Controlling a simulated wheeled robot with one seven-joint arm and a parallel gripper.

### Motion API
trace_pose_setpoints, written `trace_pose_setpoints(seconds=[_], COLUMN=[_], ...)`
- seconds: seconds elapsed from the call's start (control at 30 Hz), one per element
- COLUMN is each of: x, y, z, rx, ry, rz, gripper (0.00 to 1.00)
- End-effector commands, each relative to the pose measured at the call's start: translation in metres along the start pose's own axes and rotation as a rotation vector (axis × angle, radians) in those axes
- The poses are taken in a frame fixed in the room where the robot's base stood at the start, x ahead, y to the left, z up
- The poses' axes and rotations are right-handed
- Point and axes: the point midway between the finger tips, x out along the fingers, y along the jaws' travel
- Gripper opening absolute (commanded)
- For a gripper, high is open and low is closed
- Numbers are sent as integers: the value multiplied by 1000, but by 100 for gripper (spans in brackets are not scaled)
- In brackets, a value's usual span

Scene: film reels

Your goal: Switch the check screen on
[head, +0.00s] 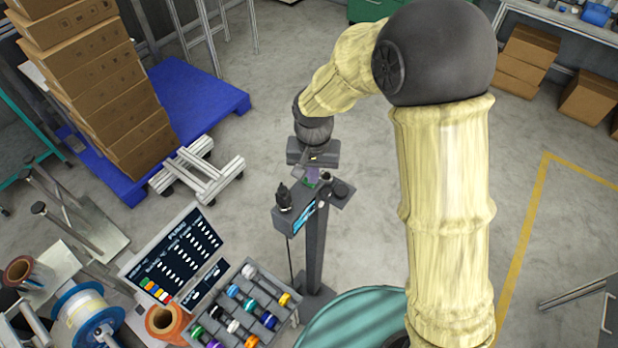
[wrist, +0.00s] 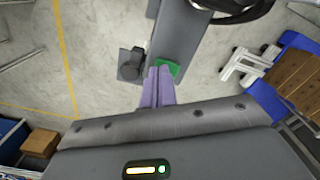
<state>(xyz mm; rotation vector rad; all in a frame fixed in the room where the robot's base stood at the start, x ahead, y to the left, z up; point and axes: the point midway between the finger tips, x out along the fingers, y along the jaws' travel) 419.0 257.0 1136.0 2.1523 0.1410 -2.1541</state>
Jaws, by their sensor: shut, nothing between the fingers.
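The check screen (head: 293,219) is a dark unit on a dark post, with a bright blue strip on its face in the head view. A green square button (wrist: 172,67) sits on its dark top in the wrist view. A black knob on a small side plate (wrist: 130,66) is left of the button there. My gripper (wrist: 160,70) has purple fingers pressed together and empty. Its tips are at the green button and partly cover it; I cannot tell whether they touch. The gripper (head: 312,175) is over the unit in the head view, mostly hidden by my wrist.
A tray of coloured reels (head: 245,308) and a dark chart board (head: 172,254) are at lower left. A blue pallet (head: 205,95) with stacked cardboard boxes (head: 95,75) is at upper left. A round teal surface (head: 350,318) is near the front. Floor right of the post is clear.

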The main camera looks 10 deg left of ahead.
Motion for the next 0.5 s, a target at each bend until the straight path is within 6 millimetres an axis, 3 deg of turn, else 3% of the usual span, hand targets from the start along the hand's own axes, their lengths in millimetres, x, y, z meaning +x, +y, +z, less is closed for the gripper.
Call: trace_pose_setpoints(seconds=[0.5], x=[-37], y=[0], z=[0], rx=[0], ry=[1], rz=[0], gripper=[0])
